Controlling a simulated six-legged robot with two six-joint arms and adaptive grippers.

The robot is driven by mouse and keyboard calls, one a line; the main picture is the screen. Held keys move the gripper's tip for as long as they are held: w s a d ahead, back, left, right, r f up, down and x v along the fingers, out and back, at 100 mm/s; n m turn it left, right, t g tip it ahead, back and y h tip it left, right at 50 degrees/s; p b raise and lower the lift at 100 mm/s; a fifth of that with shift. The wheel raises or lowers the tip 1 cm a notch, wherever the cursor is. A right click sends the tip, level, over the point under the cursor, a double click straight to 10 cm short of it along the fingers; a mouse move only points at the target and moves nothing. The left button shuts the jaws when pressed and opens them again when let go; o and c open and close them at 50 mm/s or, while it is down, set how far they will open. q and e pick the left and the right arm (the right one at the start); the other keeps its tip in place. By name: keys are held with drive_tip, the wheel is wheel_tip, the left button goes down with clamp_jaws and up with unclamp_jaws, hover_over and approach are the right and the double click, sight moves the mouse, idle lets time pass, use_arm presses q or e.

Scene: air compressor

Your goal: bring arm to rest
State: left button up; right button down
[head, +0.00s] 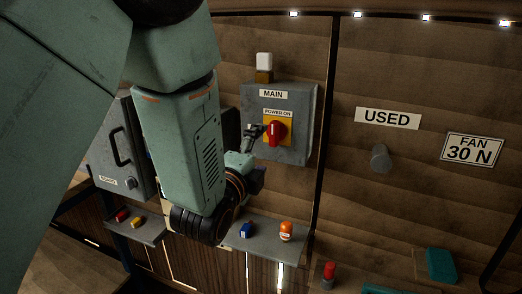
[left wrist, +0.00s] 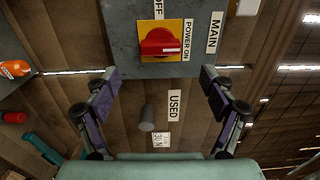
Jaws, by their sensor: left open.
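My left arm comes in from the left in the head view and covers much of the left half. My left gripper (head: 256,134) is in front of the grey MAIN box (head: 300,95), close to the red rotary switch (head: 276,132) on its yellow plate. In the left wrist view the left gripper (left wrist: 158,82) is open and empty, its fingers apart below the red switch (left wrist: 161,42). The switch handle lies across the plate there, beside the POWER ON label. Whether the fingertips touch the box cannot be told. My right gripper is not in view.
A small shelf (head: 268,252) below holds a blue item (head: 246,230) and an orange item (head: 286,231). A grey cabinet (head: 112,160) with a handle stands at left. A grey knob (head: 380,158) sticks out under the USED sign (head: 388,118). The wall at right is mostly free.

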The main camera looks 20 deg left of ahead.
sight(272, 136)
use_arm(q)
drive_tip(key=shift+w, duration=0.1)
drive_tip(key=w, duration=0.8)
drive_tip(key=shift+d, duration=0.15)
drive_tip(key=shift+s, duration=0.1)
